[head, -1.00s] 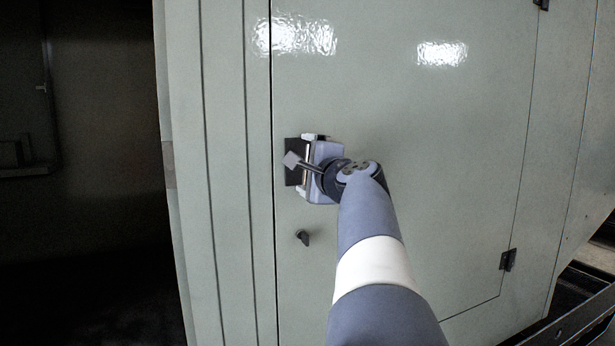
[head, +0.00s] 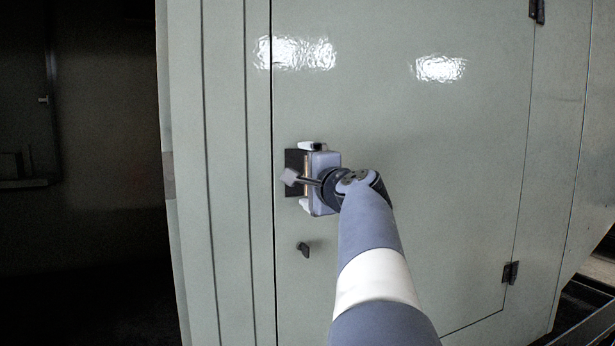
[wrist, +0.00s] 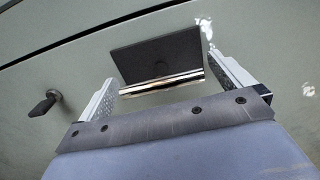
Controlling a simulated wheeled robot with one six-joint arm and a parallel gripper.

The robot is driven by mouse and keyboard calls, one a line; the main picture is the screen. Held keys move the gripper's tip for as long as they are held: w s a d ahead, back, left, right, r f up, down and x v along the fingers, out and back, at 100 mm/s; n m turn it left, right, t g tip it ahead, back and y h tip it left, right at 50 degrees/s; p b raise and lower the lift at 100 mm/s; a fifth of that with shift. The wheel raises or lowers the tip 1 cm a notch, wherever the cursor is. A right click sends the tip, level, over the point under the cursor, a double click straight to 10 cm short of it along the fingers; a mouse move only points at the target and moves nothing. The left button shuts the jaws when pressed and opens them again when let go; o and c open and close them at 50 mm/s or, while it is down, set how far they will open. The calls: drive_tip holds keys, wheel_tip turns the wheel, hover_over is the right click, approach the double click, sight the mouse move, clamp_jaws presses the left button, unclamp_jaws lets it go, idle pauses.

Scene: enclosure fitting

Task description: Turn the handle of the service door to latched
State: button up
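The service door (head: 420,180) is a grey-green panel, flush with its frame in the head view. Its handle is a shiny metal bar (wrist: 163,79) in front of a dark square plate (wrist: 158,55). In the head view the plate (head: 291,160) is partly hidden by my gripper (head: 308,176), and the bar stands roughly upright. My gripper (wrist: 162,76) is open, one finger past each end of the bar. A narrow gap seems to show at the fingers; contact cannot be made out. The handle's pivot is hidden.
A small dark knob (head: 303,249) sticks out below the handle; it also shows at the left in the wrist view (wrist: 45,104). Hinges (head: 510,272) are on the door's right edge. A dark opening (head: 90,220) lies left of the enclosure.

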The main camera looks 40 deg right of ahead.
drive_tip(key=b+v, duration=0.1)
drive_tip(key=v, duration=1)
drive_tip(key=shift+w, duration=0.15)
drive_tip(key=p+x, duration=0.1)
drive_tip(key=x, duration=0.9)
drive_tip(key=shift+w+d, duration=0.15)
drive_tip(key=shift+w, duration=0.2)
